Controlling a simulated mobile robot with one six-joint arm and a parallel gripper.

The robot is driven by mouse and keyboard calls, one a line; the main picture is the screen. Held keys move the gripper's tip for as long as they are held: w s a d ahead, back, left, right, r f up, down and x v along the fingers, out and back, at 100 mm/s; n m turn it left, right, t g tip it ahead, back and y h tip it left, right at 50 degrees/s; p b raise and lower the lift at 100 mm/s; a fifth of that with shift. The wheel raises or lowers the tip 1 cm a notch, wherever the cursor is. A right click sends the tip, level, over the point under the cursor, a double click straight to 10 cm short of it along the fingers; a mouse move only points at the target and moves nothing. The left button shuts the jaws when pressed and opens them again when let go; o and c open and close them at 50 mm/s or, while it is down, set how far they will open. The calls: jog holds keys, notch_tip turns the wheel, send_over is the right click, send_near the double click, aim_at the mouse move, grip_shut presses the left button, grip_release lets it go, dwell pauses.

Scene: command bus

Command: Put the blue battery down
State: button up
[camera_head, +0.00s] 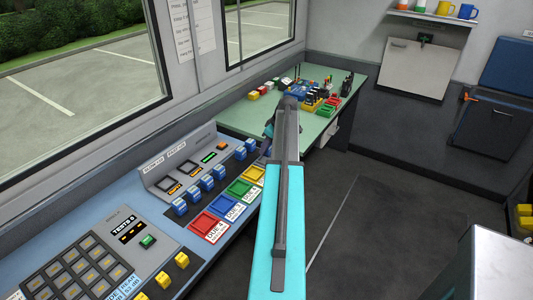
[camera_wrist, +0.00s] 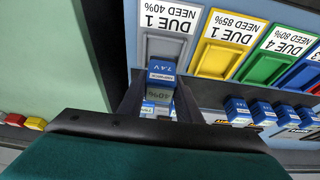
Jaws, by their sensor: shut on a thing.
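My gripper (camera_wrist: 158,105) is shut on a blue battery (camera_wrist: 161,73) marked 7.4 V, with a grey 40% display. In the wrist view the battery overlaps the near end of the grey tray (camera_wrist: 181,47), labelled DUE 1, NEED 40%. I cannot tell whether the battery touches the tray or is held above it. The gripper's lower part and the battery's far side are hidden. In the head view my arm covers most of the gripper and the grey tray.
Yellow (camera_head: 252,173), green (camera_head: 238,188), blue (camera_head: 226,207) and red (camera_head: 207,225) trays line the console edge. Several blue batteries (camera_head: 194,195) stand behind them. A green table (camera_head: 230,121) with small colored items lies beyond.

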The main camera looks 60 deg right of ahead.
aim_at(266, 154)
jog(key=shift+f+p, duration=0.75)
jog(key=shift+f, duration=0.95)
jog(key=shift+f+b, duration=0.3)
jog(key=o, duration=1.2)
jog(key=shift+s+a+f, duration=0.1)
jog(key=shift+c, duration=0.2)
jog(key=shift+f, duration=0.1)
jog(key=shift+a, duration=0.15)
jog(key=shift+r, duration=0.25)
jog(key=b+v, duration=0.2)
jog(key=v, duration=1)
jog(key=shift+d+r, duration=0.25)
jog(key=shift+r, duration=0.05)
